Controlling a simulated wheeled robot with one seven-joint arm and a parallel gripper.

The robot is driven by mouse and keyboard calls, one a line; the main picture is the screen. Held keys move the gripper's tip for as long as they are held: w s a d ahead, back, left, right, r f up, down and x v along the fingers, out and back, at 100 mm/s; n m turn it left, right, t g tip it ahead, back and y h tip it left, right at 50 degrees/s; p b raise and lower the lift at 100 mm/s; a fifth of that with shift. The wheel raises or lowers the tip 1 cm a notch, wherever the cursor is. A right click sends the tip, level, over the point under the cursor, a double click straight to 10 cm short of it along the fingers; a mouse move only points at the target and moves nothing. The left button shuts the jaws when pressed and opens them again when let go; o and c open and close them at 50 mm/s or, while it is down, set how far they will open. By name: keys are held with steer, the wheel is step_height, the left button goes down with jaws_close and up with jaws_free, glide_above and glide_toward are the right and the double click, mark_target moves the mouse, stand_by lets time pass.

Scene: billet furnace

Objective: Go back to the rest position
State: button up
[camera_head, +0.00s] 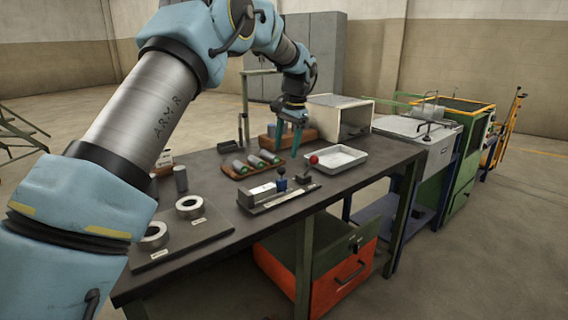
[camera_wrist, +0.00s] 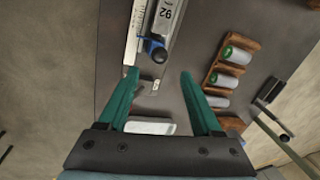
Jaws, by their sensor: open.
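My gripper (camera_head: 291,137) hangs over the dark workbench (camera_head: 221,210), near its far side, with its teal fingers pointing down. In the wrist view my gripper (camera_wrist: 158,80) is open, with nothing between its fingertips but the bench top and part of a fixture beyond. A wooden rack (camera_head: 238,174) with several green-ended grey billets lies on the bench; in the wrist view its billets (camera_wrist: 229,81) are to the right of the fingers. A measuring fixture (camera_head: 265,197) with a blue knob stands nearer the front edge; its knob (camera_wrist: 155,50) shows ahead of the fingers.
A white tray (camera_head: 338,158) and a red ball knob (camera_head: 314,160) are right of the fixture. A plate with two rings (camera_head: 189,207) lies at the front left. A lone grey cylinder (camera_head: 181,179) stands near the rack.

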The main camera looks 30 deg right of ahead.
step_height(320, 180, up, 2)
steer(key=shift+s+d+r, duration=0.1)
steer(key=shift+s, duration=0.05)
stand_by(0.5)
steer(key=a+f+n, duration=0.3)
steer(key=a+n, duration=0.2)
steer(key=a, duration=1.9)
steer(key=s+a+n, duration=0.1)
steer(key=s+a, duration=0.1)
steer(key=a, duration=0.2)
steer(key=s+a+f+n, duration=0.1)
steer(key=s+a, duration=0.2)
steer(key=a, duration=0.2)
steer(key=s+a+f+n, duration=0.1)
steer(key=s+a+n, duration=0.1)
steer(key=s+a, duration=0.1)
steer(key=shift+a+f+g+h, duration=0.3)
steer(key=shift+a+h, duration=0.1)
steer(key=shift+a, duration=0.35)
steer(key=s+a+f+n, duration=0.2)
steer(key=s+a+n, duration=0.1)
steer(key=s+a, duration=0.4)
steer(key=shift+s+a+f, duration=0.25)
steer(key=shift+s+f, duration=0.1)
steer(key=shift+s, duration=0.9)
